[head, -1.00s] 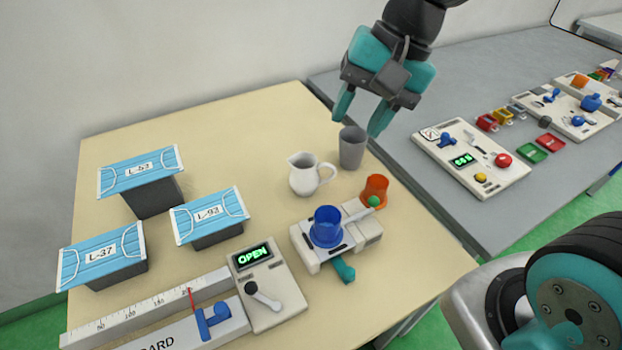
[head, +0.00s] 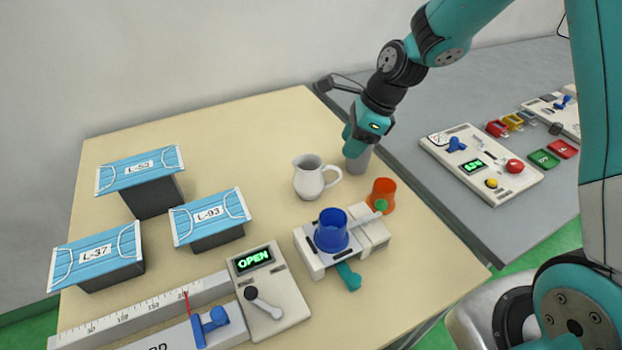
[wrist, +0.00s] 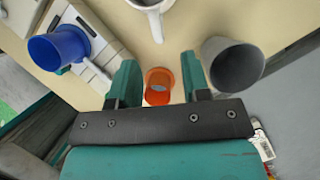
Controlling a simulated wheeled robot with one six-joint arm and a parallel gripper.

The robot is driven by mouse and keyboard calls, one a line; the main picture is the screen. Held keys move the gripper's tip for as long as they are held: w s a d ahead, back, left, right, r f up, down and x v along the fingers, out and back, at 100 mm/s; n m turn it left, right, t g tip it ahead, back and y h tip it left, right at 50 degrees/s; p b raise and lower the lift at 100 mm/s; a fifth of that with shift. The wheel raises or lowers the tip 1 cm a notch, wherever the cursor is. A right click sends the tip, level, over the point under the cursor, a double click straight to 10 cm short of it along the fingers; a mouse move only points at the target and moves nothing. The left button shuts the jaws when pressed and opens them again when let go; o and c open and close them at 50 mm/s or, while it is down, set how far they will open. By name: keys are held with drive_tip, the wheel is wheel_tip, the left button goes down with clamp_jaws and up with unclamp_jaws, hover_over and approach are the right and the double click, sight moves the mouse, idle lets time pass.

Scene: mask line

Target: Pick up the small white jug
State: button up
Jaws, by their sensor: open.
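The small white jug (head: 309,180) stands upright on the tan table, its handle to the right. In the wrist view only part of the jug (wrist: 152,5) shows at the top edge, cut off by the frame. My gripper (head: 352,150) is behind and to the right of the jug, over the grey cup (head: 358,165), which it partly hides. In the wrist view my gripper (wrist: 160,80) has its fingers apart with nothing held. The orange cup (wrist: 158,85) shows between the fingers, and the grey cup (wrist: 235,65) shows beside the right finger.
A blue cup (head: 331,231) sits on a white device in front of the jug, with the orange cup (head: 381,196) beside it. Masks on dark blocks (head: 140,170) stand at left. Table surface (head: 245,150) left of the jug is clear.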

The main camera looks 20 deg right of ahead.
sight(336, 167)
drive_tip(key=x, duration=0.4)
drive_tip(key=p+x, duration=0.1)
drive_tip(key=x, duration=0.3)
drive_tip(key=shift+s+f, duration=0.1)
drive_tip(key=shift+s, duration=0.15)
clamp_jaws()
